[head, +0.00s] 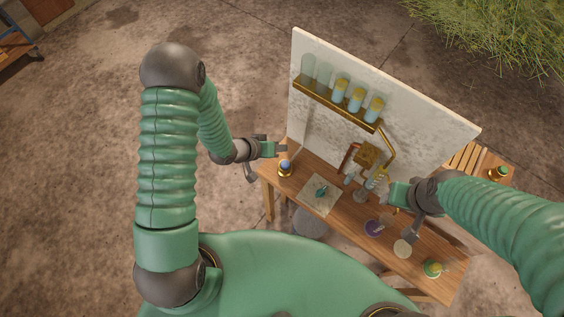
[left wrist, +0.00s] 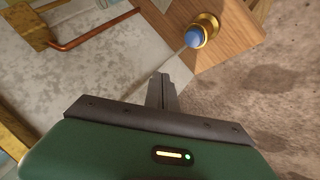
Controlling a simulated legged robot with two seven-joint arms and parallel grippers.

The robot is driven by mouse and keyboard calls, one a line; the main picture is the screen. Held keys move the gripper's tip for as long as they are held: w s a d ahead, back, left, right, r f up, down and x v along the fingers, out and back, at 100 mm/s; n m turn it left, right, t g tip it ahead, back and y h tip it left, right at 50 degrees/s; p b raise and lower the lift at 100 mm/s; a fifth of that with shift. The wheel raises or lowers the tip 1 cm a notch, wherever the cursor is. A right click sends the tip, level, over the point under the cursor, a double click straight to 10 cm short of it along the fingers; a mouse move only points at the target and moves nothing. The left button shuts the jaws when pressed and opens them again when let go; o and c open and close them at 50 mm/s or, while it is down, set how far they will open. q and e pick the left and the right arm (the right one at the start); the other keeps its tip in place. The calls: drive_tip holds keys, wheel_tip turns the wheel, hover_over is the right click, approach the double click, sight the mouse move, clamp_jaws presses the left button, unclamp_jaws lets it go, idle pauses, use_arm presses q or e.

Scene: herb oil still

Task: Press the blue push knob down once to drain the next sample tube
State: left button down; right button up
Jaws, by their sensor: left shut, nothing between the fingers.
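The blue push knob (head: 285,164) sits in a brass collar near the left end of the wooden table. It also shows in the left wrist view (left wrist: 194,37), ahead of my fingers and to the right. My left gripper (head: 284,149) is shut and empty, a little above and beside the knob, apart from it. Its closed fingers show in the left wrist view (left wrist: 162,84). Several sample tubes (head: 357,99) stand on the brass rack (head: 318,96) on the white panel; the two at the left look empty, the others hold yellow and blue liquid. My right gripper (head: 388,196) is by the glassware; its jaws are unclear.
The white panel (head: 440,127) stands along the back of the table (head: 330,218). A brass block with a copper pipe (head: 367,154) is mounted on it.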

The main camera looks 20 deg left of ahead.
use_arm(q)
drive_tip(key=b, duration=0.4)
hover_over(282, 165)
drive_tip(key=d, duration=0.2)
wheel_tip(282, 165, down, 5)
drive_tip(key=shift+r, duration=0.15)
drive_tip(key=a+f+b, duration=0.2)
drive_tip(key=f, duration=0.1)
drive_tip(key=shift+a+f+b, duration=0.2)
drive_tip(key=shift+f+b, duration=0.1)
drive_tip(key=shift+b, duration=0.1)
drive_tip(key=shift+a, duration=0.15)
drive_tip(key=shift+d, duration=0.35)
drive_tip(key=shift+d+r, duration=0.15)
drive_tip(key=shift+d, duration=0.45)
drive_tip(key=shift+a, duration=0.7)
drive_tip(key=shift+d, duration=0.5)
use_arm(e)
wheel_tip(282, 165, down, 8)
drive_tip(key=d, duration=0.2)
drive_tip(key=shift+d+r, duration=0.15)
drive_tip(key=shift+r, duration=0.05)
use_arm(q)
drive_tip(key=shift+a, duration=0.35)
use_arm(e)
drive_tip(key=shift+a+r, duration=0.1)
drive_tip(key=shift+a, duration=0.3)
